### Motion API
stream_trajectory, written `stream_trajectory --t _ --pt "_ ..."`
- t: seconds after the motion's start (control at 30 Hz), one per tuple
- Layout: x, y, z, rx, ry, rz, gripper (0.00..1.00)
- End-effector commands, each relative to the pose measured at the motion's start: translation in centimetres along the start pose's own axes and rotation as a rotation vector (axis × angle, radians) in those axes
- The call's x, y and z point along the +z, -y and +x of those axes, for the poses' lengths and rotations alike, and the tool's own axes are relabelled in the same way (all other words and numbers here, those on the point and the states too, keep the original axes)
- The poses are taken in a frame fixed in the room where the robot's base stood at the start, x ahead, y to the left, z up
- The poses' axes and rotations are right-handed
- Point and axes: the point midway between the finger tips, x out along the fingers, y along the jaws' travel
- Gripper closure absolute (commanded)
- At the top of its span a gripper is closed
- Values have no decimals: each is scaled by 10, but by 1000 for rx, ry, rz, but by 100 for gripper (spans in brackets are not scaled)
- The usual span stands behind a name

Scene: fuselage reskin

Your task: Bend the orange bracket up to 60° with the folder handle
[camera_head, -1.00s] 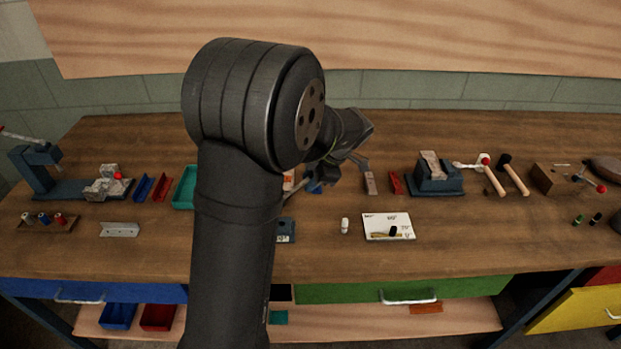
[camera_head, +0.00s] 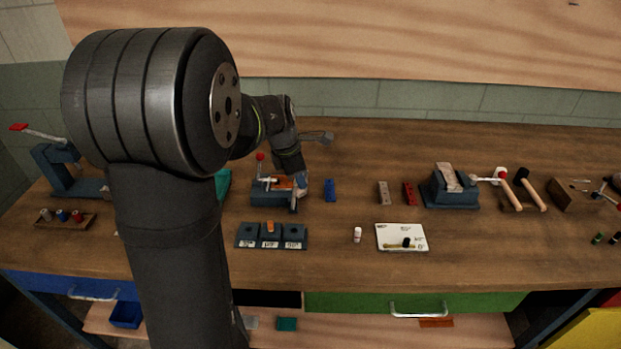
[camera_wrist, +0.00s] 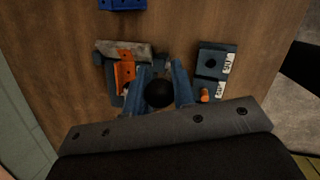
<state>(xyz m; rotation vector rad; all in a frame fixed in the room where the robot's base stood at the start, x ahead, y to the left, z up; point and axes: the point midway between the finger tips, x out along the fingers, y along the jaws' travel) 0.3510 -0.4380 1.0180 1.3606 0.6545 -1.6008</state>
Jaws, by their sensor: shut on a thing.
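The orange bracket (camera_head: 284,182) sits in the blue-grey folder (camera_head: 262,193) left of the table's middle; the arm partly covers that area. In the wrist view the orange bracket (camera_wrist: 125,70) stands against a grey metal bar of the folder, left of my fingers. My gripper (camera_wrist: 161,84) is shut on the black ball knob (camera_wrist: 158,94) of the folder handle, with a finger on each side. In the head view my gripper (camera_head: 291,170) hangs over the folder's right side. The bracket's exact angle cannot be read.
Three angle blocks (camera_head: 270,243) stand in front of the folder, an orange piece on the middle one. A blue bracket (camera_head: 330,190) lies to the right, then grey and red ones. A white card (camera_head: 401,237) lies at front right.

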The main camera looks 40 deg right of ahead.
Motion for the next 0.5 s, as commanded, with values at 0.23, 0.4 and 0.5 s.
stream_trajectory --t 0.23,0.4,0.5 --pt "-25 -9 -7 -49 191 -52 100" --pt "-34 -12 -8 -75 278 -68 100" --pt "-39 -14 -8 -74 273 -65 100"
